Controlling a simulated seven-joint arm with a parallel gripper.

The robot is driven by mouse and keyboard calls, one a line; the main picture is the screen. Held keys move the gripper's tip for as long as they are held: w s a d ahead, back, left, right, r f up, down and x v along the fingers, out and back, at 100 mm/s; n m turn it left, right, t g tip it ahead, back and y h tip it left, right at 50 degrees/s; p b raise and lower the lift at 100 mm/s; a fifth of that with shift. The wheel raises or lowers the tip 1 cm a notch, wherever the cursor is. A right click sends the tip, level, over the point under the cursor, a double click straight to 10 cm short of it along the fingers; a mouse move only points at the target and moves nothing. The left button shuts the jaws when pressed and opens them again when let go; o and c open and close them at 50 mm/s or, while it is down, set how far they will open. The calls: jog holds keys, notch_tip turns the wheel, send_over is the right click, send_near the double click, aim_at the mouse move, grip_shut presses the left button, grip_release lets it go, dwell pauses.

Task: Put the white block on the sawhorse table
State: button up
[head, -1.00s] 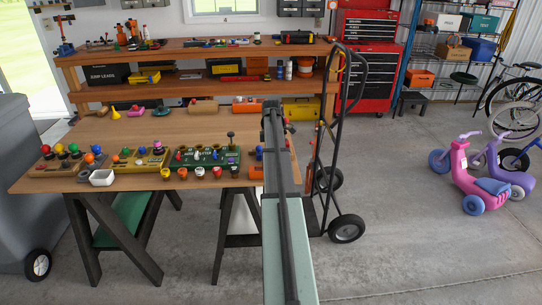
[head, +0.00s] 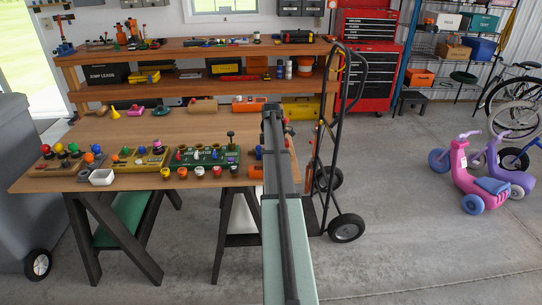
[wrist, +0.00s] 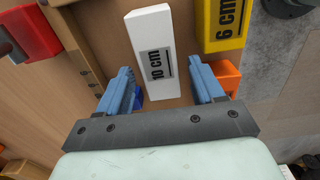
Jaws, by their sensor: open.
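The white block (wrist: 157,52), marked "10 cm", lies in the wrist view on a brown wooden surface. My gripper (wrist: 160,68) is open, with one blue finger on either side of the block's line; contact is not visible. In the head view the block and my gripper are hidden, with my arm reaching forward across the right part of the scene. The sawhorse table (head: 190,126) has a wooden top on dark trestle legs.
A yellow block (wrist: 222,22) marked "6 cm" lies right of the white one, with an orange piece (wrist: 226,76) below it. A red object (wrist: 28,32) is at left. A hand truck (head: 345,228) stands right.

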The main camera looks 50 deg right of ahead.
jog(key=shift+r, duration=0.1)
notch_tip(320, 180, up, 12)
dwell(0.5)
dwell(0.5)
